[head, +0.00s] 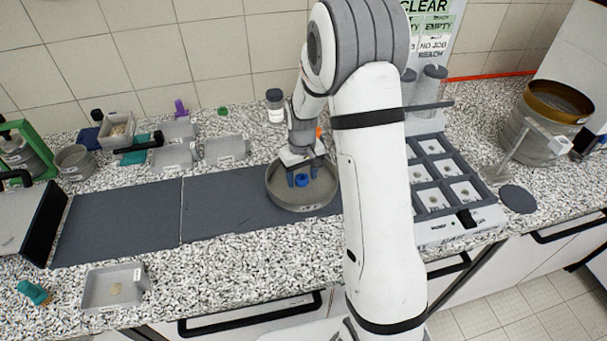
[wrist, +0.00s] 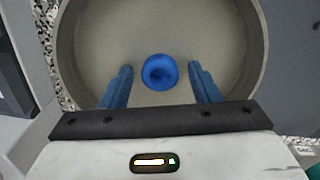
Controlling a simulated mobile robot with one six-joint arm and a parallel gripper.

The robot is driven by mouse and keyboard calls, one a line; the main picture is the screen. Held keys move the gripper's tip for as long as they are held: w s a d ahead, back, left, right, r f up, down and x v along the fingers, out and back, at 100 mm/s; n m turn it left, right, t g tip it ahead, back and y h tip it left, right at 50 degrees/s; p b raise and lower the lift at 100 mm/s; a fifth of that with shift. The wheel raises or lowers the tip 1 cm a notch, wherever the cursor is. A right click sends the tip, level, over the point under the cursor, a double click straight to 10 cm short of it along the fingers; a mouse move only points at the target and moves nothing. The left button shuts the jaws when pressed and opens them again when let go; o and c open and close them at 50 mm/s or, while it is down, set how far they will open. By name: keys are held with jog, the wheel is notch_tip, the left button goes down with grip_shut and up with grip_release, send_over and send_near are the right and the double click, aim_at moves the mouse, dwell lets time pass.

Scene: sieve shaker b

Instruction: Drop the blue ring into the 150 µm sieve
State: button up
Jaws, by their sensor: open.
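The blue ring (wrist: 160,72) lies between my open fingers, over or on the floor of a round, wide, grey sieve pan; I cannot tell its exact height. It also shows in the head view (head: 302,180). The sieve (wrist: 256,60) stands on a dark mat, and its rim shows in the head view (head: 300,207). No 150 µm label is readable on it. My gripper (wrist: 163,85) is open, with a blue finger on each side of the ring and a gap at both sides. The gripper points down into the sieve.
Dark mats (head: 120,220) lie clear to the left. Grey trays (head: 225,149) stand behind. A tray (head: 115,287) sits at the front left. A compartment rack (head: 450,215) stands right of my arm, and a sieve stack (head: 545,120) farther right.

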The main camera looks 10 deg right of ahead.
aim_at(302, 179)
notch_tip(302, 179, up, 12)
jog(key=b, duration=0.2)
jog(key=s+r+m+t, duration=0.1)
jog(key=s+r, duration=0.3)
jog(key=s, duration=0.8)
jog(key=s+r+m+t, duration=0.2)
jog(key=s+r, duration=0.2)
jog(key=s, duration=0.9)
jog(key=shift+s+d, duration=0.2)
jog(key=shift+d, duration=0.05)
jog(key=shift+r, duration=0.1)
